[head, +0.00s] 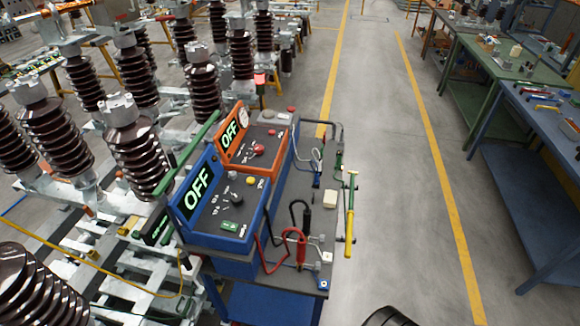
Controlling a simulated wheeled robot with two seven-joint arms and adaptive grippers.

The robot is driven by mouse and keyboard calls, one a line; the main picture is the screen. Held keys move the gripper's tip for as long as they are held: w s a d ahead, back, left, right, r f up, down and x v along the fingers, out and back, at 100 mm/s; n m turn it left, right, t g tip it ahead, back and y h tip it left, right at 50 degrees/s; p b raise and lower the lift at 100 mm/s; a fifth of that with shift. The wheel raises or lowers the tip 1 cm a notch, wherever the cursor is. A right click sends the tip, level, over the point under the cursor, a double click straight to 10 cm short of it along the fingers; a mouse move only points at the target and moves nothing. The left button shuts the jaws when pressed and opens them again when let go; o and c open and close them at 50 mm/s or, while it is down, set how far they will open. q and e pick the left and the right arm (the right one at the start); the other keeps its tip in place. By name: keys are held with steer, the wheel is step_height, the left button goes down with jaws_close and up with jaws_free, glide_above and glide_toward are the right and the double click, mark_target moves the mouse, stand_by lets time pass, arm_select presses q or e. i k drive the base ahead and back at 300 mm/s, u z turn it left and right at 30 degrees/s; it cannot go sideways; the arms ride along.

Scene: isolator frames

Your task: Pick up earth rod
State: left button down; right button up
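The earth rod appears to be the slim yellow and green rod (350,228) at the right edge of the grey-topped cart (330,218). It stands roughly upright in the picture, with its green part above its yellow part and a small crosspiece near the top. I cannot tell how it is held to the cart. Neither of my grippers can be made out in view. A dark rounded shape at the bottom edge is cut off, and I cannot tell what it is.
A blue OFF panel (225,205) and an orange OFF panel (255,145) sit on the cart. Red and black cables (300,245) lie beside them. Brown ribbed insulators (135,150) crowd the left. The grey floor (395,170) right of the cart is clear up to the blue workbench (540,120).

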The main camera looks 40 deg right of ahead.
mark_target(350, 213)
steer(key=z, duration=2.05)
